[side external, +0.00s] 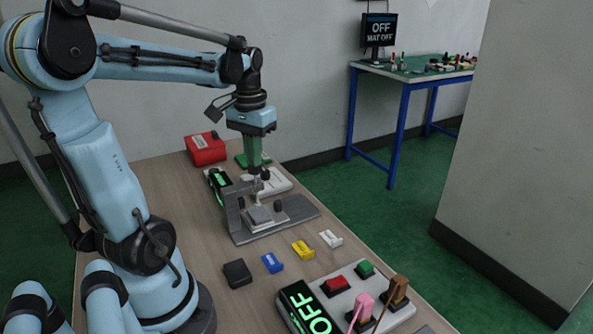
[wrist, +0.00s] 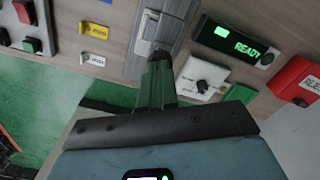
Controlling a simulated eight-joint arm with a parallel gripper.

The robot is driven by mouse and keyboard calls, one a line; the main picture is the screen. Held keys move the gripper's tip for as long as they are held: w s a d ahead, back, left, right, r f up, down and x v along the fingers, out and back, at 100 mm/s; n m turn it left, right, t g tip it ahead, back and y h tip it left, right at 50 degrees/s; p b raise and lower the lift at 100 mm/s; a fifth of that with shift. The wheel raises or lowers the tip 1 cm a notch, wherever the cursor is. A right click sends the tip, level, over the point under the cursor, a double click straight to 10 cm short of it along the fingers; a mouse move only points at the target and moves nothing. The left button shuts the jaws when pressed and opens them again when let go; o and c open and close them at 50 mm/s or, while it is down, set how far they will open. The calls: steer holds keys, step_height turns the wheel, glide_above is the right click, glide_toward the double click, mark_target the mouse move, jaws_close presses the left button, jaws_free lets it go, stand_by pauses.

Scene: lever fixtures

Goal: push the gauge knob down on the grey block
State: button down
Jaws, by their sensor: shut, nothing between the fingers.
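The gauge fixture (side external: 290,214) is a grey metal stand on the wooden bench, with an upright frame and an overhanging arm. The grey block (side external: 259,214) sits on its base below a thin spindle. A small dark knob (side external: 264,174) shows at the top of the spindle, close to the fingertips. My gripper (side external: 254,170) has green fingers, shut and empty, pointing down just above the stand's arm. In the wrist view, my gripper (wrist: 159,57) overlaps the end of the grey fixture (wrist: 160,28). Whether the fingertips touch the knob cannot be told.
A white plate with a black knob (wrist: 202,85), a READY display (wrist: 238,41) and a red box (side external: 205,149) stand beyond the fixture. Several small coloured blocks, an OFF display (side external: 307,310) and a lever panel (side external: 340,286) lie in front.

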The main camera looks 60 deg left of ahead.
steer(key=shift+f, duration=1.15)
steer(key=shift+r, duration=0.1)
stand_by(0.7)
step_height(320, 180, up, 10)
stand_by(1.1)
steer(key=w+d+f+m+t, duration=0.2)
steer(key=d+f, duration=0.3)
steer(key=d, duration=0.4)
steer(key=w+d+f+m+t, duration=0.2)
steer(key=d+f+m+t, duration=0.2)
steer(key=d, duration=0.6)
steer(key=shift+f+t, duration=0.6)
steer(key=shift+f, duration=0.05)
